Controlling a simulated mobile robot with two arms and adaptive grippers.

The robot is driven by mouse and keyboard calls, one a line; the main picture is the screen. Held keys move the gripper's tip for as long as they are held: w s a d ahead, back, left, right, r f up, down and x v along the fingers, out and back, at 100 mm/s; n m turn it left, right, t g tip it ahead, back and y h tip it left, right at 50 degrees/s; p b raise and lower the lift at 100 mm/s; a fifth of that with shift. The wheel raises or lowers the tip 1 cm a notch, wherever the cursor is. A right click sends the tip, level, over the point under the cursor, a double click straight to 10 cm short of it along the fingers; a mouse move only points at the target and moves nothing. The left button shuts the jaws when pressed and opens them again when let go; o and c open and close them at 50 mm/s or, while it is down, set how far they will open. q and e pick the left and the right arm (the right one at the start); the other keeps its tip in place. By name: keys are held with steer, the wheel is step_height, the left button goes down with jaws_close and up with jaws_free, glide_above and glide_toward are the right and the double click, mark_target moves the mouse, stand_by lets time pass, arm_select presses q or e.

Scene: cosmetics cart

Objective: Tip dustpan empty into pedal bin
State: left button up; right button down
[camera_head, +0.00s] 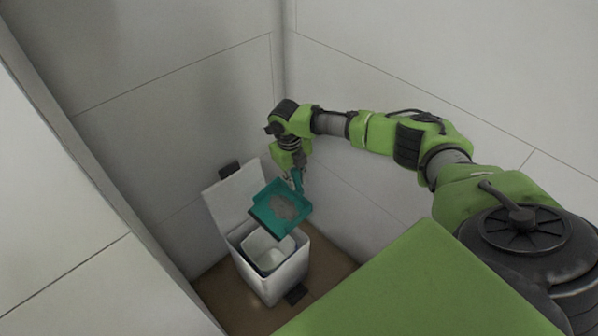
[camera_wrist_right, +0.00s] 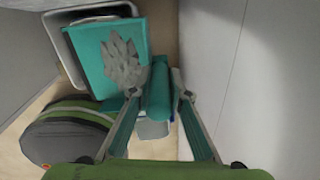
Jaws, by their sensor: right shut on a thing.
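The teal dustpan (camera_head: 266,203) is in the head view, above the mouth of the white pedal bin (camera_head: 277,284). A patch of grey debris (camera_head: 287,207) lies on the pan. My right gripper (camera_head: 297,179) is shut on the dustpan's handle. In the right wrist view the fingers (camera_wrist_right: 158,90) close around the teal handle, with the pan (camera_wrist_right: 92,58) and its debris (camera_wrist_right: 123,62) beyond. The bin's lid (camera_head: 234,194) stands open against the wall side, and a pale inner bucket (camera_head: 263,249) shows. The pan hides part of the opening. My left gripper is not in view.
Pale panelled walls (camera_head: 180,105) form a corner close behind the bin, and another panel (camera_head: 75,250) stands at the left. The brown floor (camera_head: 235,312) shows around the bin. A dark pedal (camera_head: 296,293) sticks out from the bin's front.

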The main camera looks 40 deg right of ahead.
steer(key=shift+s+a+r+h, duration=0.1)
steer(key=shift+a+r+h, duration=0.1)
steer(key=shift+a+h, duration=0.35)
steer(key=shift+a+r+h, duration=0.15)
steer(key=shift+a+h, duration=0.3)
steer(key=shift+a, duration=0.15)
steer(key=shift+s+a+r+t+h+b, duration=0.1)
steer(key=shift+a+r+t+h+b, duration=0.1)
steer(key=shift+a+h+b, duration=0.3)
steer(key=shift+s+a+r+t+h+b, duration=0.1)
steer(key=shift+a+r+t+h+b, duration=0.1)
steer(key=shift+a+h, duration=0.5)
arm_select(q)
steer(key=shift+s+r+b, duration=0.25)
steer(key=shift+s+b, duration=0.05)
steer(key=shift+b, duration=0.05)
arm_select(e)
steer(key=s+a+h, duration=0.1)
steer(key=a+h, duration=0.5)
steer(key=a, duration=0.2)
steer(key=shift+r+t, duration=0.3)
steer(key=shift+r, duration=0.05)
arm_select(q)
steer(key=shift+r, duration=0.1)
arm_select(e)
steer(key=shift+s+a, duration=0.1)
